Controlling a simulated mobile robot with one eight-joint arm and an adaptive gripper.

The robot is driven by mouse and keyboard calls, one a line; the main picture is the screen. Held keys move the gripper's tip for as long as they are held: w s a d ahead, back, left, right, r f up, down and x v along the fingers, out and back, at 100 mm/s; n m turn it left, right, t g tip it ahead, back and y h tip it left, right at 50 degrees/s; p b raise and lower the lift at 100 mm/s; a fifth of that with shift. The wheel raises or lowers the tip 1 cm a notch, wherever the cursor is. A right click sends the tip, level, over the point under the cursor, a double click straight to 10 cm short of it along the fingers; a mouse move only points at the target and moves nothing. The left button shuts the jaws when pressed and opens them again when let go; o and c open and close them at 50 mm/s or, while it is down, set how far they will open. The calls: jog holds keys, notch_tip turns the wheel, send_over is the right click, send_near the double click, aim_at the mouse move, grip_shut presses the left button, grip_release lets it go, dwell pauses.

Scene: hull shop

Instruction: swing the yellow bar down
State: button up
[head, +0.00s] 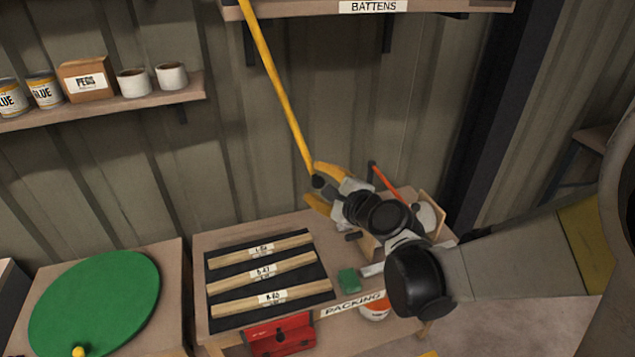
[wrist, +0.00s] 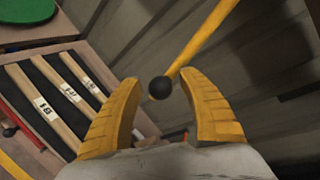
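The yellow bar (head: 280,92) runs from the shelf marked BATTENS down and to the right along the wall, tilted, to a dark knob (head: 317,182) at its lower end. In the wrist view the bar (wrist: 205,38) ends in the black knob (wrist: 160,88), which lies between the tips of my yellow fingers. My gripper (head: 312,183) is at the bar's lower end in the head view. The fingers are apart, with a gap on the knob's right side; whether the left finger touches it I cannot tell. The bar's upper end is cut off by the picture edge.
Below stands a table marked PACKING (head: 352,303) with a black mat (head: 222,262) bearing three labelled battens, a green block (head: 349,280) and a red box (head: 279,335). A round green board (head: 95,303) lies left. A shelf (head: 110,113) with cans is on the wall.

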jog(key=v, duration=1.2)
jog(key=s+d+f+n+g+h+b, duration=0.4)
jog(key=s+d+f+n+h, duration=0.3)
jog(key=s+d+n, duration=0.5)
notch_tip(320, 180, down, 2)
jog(key=s+n+g, duration=0.1)
jog(key=s+n, duration=0.1)
jog(key=n, duration=0.4)
jog(key=shift+d+g+h+b, duration=0.25)
jog(key=shift+g+h+b, duration=0.05)
